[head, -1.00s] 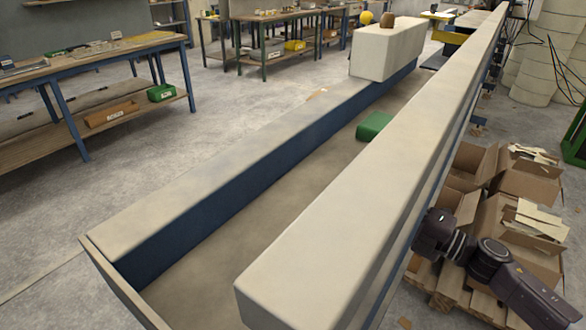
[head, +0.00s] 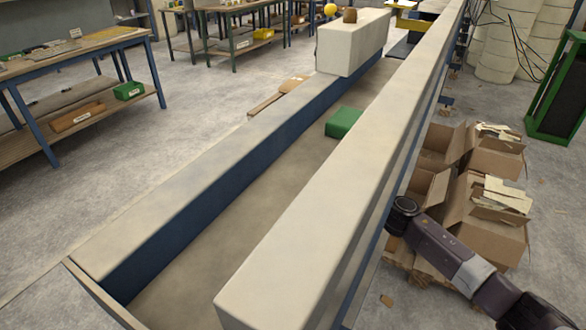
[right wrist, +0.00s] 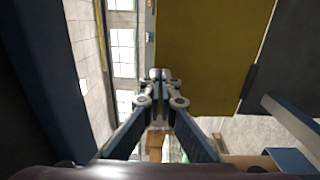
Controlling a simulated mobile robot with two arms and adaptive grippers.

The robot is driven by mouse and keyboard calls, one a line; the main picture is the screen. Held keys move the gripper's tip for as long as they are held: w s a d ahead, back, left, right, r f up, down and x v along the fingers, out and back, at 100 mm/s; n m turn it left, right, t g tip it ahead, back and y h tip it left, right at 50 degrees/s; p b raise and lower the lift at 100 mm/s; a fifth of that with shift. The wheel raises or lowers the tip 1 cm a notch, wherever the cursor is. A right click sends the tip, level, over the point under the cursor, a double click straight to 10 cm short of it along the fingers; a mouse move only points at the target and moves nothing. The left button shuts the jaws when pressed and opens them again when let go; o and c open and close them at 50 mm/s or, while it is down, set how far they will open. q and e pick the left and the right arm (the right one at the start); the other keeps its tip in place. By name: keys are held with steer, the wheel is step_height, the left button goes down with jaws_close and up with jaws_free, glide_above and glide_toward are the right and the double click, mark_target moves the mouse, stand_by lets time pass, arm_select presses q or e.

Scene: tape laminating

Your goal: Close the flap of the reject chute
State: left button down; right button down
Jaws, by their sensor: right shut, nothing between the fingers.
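A flat yellow panel (right wrist: 208,55) fills the upper middle of the right wrist view; I cannot tell for sure whether it is the reject chute's flap. My right gripper (right wrist: 160,76) is shut and empty, its fingertips together by the panel's left edge in the picture. I cannot tell whether they touch it. In the head view my right arm comes in from the lower right and ends beside the conveyor's right side; its gripper is not visible there. My left gripper is in neither view.
The long conveyor (head: 300,225) with a high pale right rail runs through the head view. A green block (head: 343,122) lies in its channel. Open cardboard boxes (head: 500,157) on a pallet stand to the right.

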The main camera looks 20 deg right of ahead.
steer(key=shift+x, duration=1.05)
steer(key=shift+w+a, duration=0.1)
